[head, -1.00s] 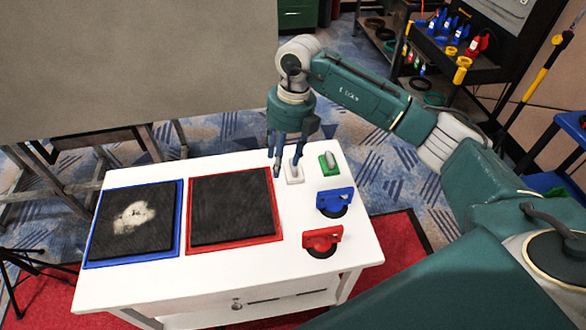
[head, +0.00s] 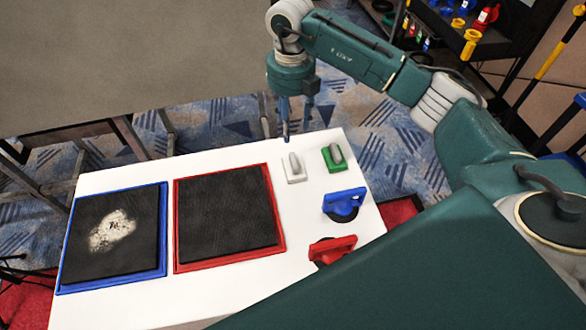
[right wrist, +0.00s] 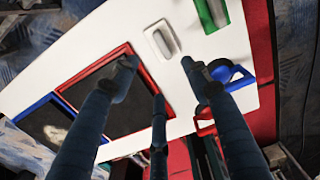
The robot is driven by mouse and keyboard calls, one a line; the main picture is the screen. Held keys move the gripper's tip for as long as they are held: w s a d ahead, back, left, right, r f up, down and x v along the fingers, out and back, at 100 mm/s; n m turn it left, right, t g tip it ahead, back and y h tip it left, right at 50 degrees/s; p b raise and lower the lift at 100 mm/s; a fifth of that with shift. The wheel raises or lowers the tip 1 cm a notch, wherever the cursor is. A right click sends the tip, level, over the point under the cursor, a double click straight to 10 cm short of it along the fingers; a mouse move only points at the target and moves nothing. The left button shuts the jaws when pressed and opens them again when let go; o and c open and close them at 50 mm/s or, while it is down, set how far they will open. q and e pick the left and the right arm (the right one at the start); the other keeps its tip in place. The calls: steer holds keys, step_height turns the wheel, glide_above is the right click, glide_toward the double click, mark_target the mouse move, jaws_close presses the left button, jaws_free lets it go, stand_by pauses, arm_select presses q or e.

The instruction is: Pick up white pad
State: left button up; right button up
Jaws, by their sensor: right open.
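The white pad (head: 294,168), a small block with a grey handle, lies on the white table (head: 220,304) near its back edge, right of the red-framed dark panel (head: 228,218). My right gripper (head: 296,138) is open and empty. In the head view it shows just behind and above the pad, apart from it. In the right wrist view the pad (right wrist: 162,40) shows beyond the spread fingers (right wrist: 158,75), near the top middle. My left gripper is in neither view.
A green pad (head: 334,157) sits close right of the white pad. A blue-handled tool (head: 345,203) and a red-handled tool (head: 331,250) are nearer the front right. A blue-framed panel (head: 112,235) with a pale patch lies at the left. A grey board (head: 120,60) stands behind.

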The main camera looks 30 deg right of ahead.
step_height(320, 180, down, 4)
steer(key=b, duration=0.3)
steer(key=p, duration=0.1)
glide_above(292, 160)
step_height(292, 160, down, 5)
steer(key=shift+a+r, duration=0.1)
steer(key=shift+r, duration=0.1)
steer(key=shift+f, duration=0.4)
steer(key=shift+f+p, duration=0.45)
steer(key=shift+f, duration=0.15)
step_height(292, 160, down, 4)
steer(key=shift+s+r+p, duration=0.15)
steer(key=shift+r+p, duration=0.05)
steer(key=shift+p, duration=0.4)
steer(key=shift+f, duration=0.35)
jaws_close()
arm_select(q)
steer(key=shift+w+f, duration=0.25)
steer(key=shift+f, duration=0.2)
